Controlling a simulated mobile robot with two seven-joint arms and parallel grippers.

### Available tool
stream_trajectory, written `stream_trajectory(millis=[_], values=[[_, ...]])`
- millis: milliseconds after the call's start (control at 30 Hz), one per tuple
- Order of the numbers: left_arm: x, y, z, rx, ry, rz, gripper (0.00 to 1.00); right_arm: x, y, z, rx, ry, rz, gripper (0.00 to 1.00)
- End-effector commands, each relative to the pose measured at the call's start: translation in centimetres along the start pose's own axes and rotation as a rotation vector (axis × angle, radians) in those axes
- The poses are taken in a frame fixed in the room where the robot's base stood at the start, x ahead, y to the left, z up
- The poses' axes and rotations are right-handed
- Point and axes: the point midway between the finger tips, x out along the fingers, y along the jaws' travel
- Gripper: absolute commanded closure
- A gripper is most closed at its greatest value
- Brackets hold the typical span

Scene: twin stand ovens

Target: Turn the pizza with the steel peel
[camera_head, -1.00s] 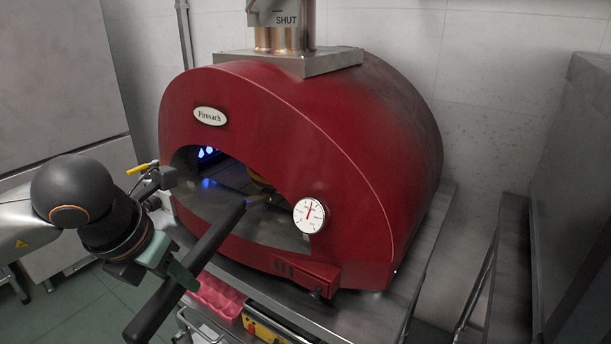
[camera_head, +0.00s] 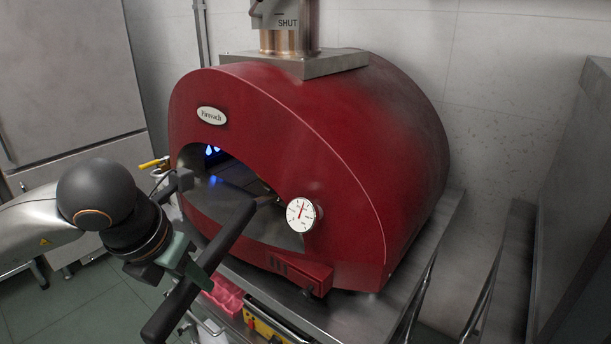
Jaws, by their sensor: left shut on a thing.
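My left gripper (camera_head: 188,268) is shut around the thick black handle of the peel (camera_head: 225,240). The handle runs up and to the right toward the mouth of the red oven (camera_head: 290,140). Beyond the handle only a short bit of thin shaft shows, ending near the round gauge. The peel's steel head cannot be made out. The pizza cannot be made out in the dim oven mouth (camera_head: 238,178). My right gripper is out of view.
A blue flame glow (camera_head: 212,152) shows inside the oven at left. The white gauge (camera_head: 302,214) sits right of the mouth. The oven stands on a steel stand (camera_head: 420,250). A yellow-handled valve (camera_head: 152,163) is left of the oven. A steel cabinet (camera_head: 75,75) stands behind.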

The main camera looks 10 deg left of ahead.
Motion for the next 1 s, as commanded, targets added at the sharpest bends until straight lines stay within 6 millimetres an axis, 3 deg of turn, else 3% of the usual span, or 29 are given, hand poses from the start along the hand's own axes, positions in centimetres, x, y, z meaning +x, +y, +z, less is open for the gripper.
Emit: stream_trajectory(millis=[800,1000], values=[[-0.17,0.02,0.09,-0.003,-0.022,0.001,1.00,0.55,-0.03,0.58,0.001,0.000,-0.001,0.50],[0.68,-0.01,0.69,-0.006,-0.004,-0.001,1.00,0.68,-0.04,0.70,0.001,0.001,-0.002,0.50]])
